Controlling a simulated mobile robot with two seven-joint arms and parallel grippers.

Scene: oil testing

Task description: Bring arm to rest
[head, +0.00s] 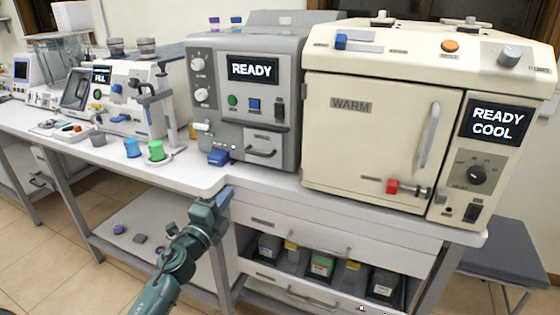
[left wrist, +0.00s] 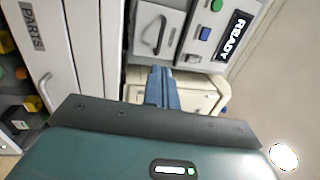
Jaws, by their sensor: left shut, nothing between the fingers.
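My left gripper (head: 224,195) is in front of the bench's front edge, below the grey machine (head: 245,70) whose screen reads READY. Its arm comes up from the bottom of the head view. In the left wrist view my left gripper (left wrist: 162,72) has its two blue fingers together, with nothing between them. The grey machine's face shows beyond the fingers there. My right gripper is in neither view.
A cream oven (head: 370,130) marked WARM stands on the bench (head: 190,172). An open drawer (head: 262,272) below holds several bottles. Green (head: 156,150) and blue (head: 132,147) cups stand left. A stool (head: 505,250) is at right.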

